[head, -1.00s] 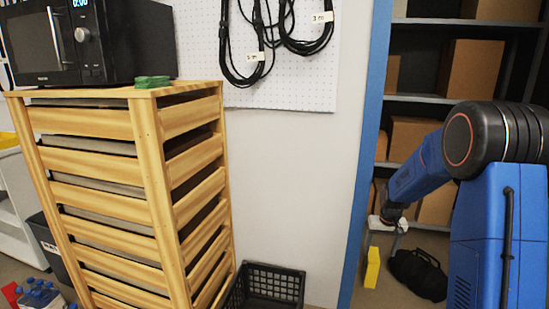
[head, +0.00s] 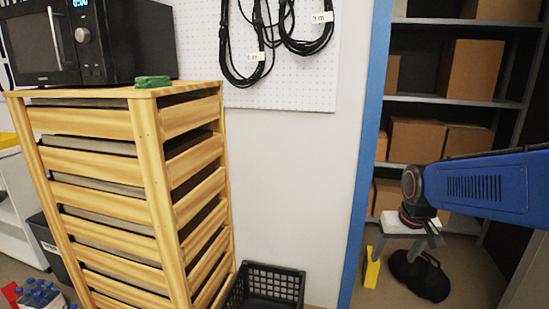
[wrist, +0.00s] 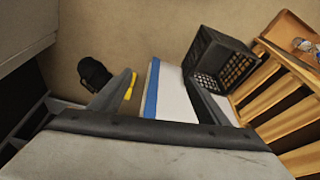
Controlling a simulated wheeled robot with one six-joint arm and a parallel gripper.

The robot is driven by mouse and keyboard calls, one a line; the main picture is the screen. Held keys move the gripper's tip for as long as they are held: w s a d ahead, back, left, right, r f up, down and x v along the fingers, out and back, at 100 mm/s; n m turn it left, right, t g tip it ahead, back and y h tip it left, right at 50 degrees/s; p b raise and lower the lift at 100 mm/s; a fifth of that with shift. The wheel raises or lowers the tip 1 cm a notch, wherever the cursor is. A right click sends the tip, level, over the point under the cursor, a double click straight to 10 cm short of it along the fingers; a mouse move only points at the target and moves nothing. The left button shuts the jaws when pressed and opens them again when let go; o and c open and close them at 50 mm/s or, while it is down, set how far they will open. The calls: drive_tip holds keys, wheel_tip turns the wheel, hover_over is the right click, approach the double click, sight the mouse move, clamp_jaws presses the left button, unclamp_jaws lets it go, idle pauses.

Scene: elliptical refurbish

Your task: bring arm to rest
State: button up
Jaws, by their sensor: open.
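My gripper (head: 405,246) hangs at the right of the head view, at the end of my blue arm, pointing down in front of the shelving. In the wrist view its two fingers (wrist: 160,100) stand wide apart with nothing between them. The gripper is open and empty. In the head view a yellow object (head: 372,268) stands on the floor just left of the fingers, and a black bag (head: 424,275) lies on the floor behind and below them.
A wooden drawer rack (head: 150,190) with a microwave (head: 100,40) and a green item (head: 153,82) on top stands at the left. A black crate (head: 270,287) sits beside it on the floor. A blue post (head: 368,130) edges the shelving (head: 450,98) with cardboard boxes.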

drive_tip(key=s+a+t, duration=0.1)
drive_tip(key=s+a, duration=0.2)
drive_tip(key=s, duration=1.7)
drive_tip(key=shift+r+n, duration=0.4)
